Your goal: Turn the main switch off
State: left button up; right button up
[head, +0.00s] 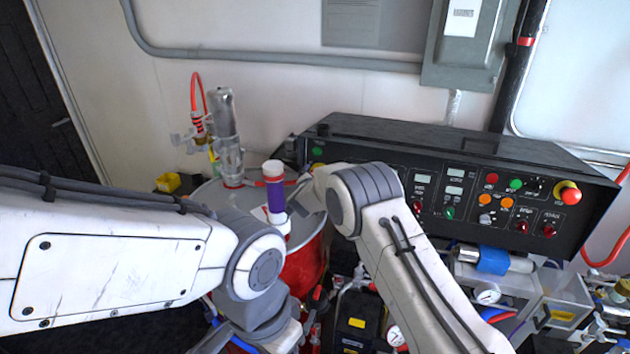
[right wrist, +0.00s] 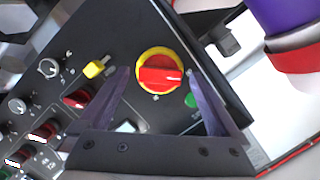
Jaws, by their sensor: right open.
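The main switch (right wrist: 160,71), a red rotary knob on a yellow ring, is on the black control panel (right wrist: 115,30) in the right wrist view. Its grip bar lies roughly across the picture. My right gripper (right wrist: 158,78) is open, with one dark finger on each side of the knob. I cannot tell whether the fingers touch it. In the head view my right arm covers the switch and the gripper at the left end of the panel (head: 465,180). My left arm crosses the lower left, but its gripper fingers do not show.
A red drum (head: 305,268) with a white-and-purple cylinder (head: 275,196) stands left of the panel. A red mushroom button (head: 570,194) is at the panel's right end. Near the switch are a yellow knob (right wrist: 95,69) and a green button (right wrist: 190,100). Pipes and gauges crowd below.

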jog(key=b+v, duration=0.4)
jog(key=v, duration=0.6)
jog(key=shift+s+b, duration=0.25)
jog(key=shift+b, duration=0.15)
